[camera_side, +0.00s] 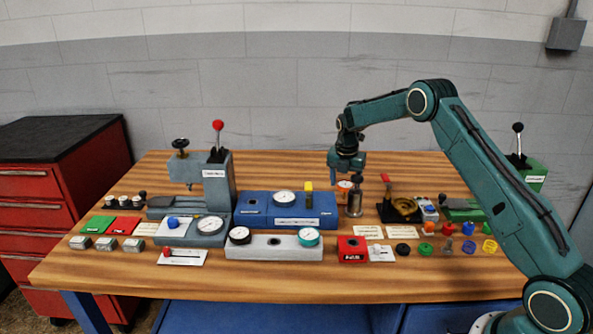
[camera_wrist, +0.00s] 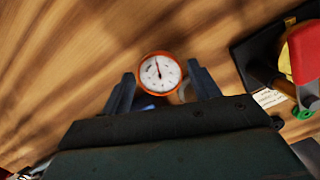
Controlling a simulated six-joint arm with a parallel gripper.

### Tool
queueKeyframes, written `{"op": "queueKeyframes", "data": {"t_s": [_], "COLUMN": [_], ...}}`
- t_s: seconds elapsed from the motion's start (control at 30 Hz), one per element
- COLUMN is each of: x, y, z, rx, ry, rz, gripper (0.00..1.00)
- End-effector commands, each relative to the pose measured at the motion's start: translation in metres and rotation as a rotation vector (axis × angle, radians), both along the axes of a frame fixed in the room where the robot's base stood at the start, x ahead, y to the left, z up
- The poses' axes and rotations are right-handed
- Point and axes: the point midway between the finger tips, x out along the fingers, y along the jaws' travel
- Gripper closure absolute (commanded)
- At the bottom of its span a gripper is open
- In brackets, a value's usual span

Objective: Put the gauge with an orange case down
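The gauge with an orange case (camera_side: 345,186) has a white round dial. It is between the fingers of my gripper (camera_side: 347,175), above the wooden table. A grey metal cylinder (camera_side: 354,207) stands upright just below and right of the gauge in the side view. I cannot tell whether the two touch.
A blue block (camera_side: 318,208) with a white gauge lies left of my gripper. A grey block (camera_side: 275,252) with two gauges and a red box (camera_side: 352,244) are in front. A black fixture (camera_side: 398,217) with a red-handled lever is at right. Small coloured parts lie farther right.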

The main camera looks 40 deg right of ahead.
Motion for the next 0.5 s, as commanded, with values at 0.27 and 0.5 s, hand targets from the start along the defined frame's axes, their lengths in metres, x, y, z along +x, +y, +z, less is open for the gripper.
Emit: {"op": "queueKeyframes", "data": {"t_s": [0.27,0.5], "x": [-0.0002,-0.0001], "y": [0.0001,0.0005], "z": [0.0,0.0059], "rx": [0.001,0.0], "ry": [0.0,0.0], "rz": [0.0,0.0], "gripper": [0.3,0.3]}}
